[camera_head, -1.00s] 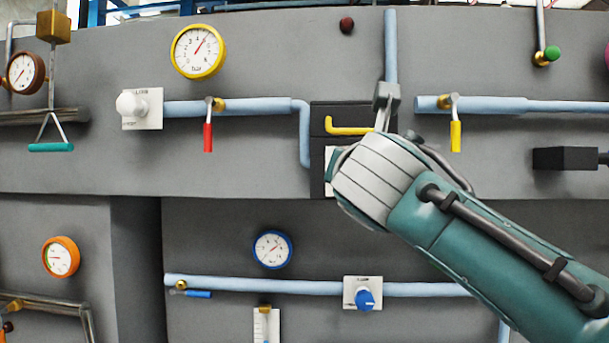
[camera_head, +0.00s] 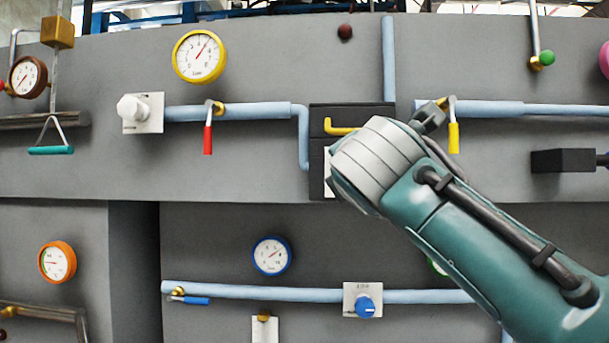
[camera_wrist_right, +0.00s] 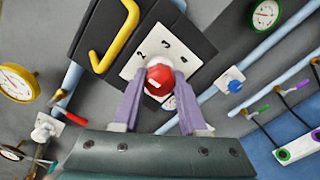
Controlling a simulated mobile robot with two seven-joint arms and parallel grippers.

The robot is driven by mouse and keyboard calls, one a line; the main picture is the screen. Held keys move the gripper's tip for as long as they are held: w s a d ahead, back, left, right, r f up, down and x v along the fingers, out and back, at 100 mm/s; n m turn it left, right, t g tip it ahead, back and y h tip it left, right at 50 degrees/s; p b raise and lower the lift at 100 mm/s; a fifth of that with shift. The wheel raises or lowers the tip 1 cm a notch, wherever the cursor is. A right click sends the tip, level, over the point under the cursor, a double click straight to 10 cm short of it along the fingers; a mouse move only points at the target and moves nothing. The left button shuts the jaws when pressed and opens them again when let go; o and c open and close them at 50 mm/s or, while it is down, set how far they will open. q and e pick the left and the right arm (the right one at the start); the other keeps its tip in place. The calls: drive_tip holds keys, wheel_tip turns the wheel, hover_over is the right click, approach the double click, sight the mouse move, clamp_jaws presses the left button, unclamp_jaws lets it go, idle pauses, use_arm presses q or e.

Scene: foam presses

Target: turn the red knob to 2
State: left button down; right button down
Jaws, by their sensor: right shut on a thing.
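The red knob (camera_wrist_right: 158,78) shows in the right wrist view, in front of a white plate (camera_wrist_right: 134,66) with dark digits around it, including a 2 and a 3. A pale mark shows on the knob's lower left; which digit it faces I cannot tell. My right gripper (camera_wrist_right: 160,92) has a lilac finger on each side of the knob and is shut on it. In the head view my right wrist (camera_head: 375,160) covers the knob and most of its plate. My left gripper is not in view.
A yellow handle (camera_head: 341,131) sits on the dark panel (camera_head: 318,175) just above the knob; it also shows in the right wrist view (camera_wrist_right: 116,38). Pipes, a red lever (camera_head: 208,140), a yellow lever (camera_head: 453,138) and a white knob (camera_head: 130,107) are nearby on the grey wall.

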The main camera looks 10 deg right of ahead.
idle(0.4)
drive_tip(key=shift+c, duration=2.2)
unclamp_jaws()
drive_tip(key=b+v, duration=0.5)
drive_tip(key=v, duration=0.5)
drive_tip(key=shift+f, duration=0.1)
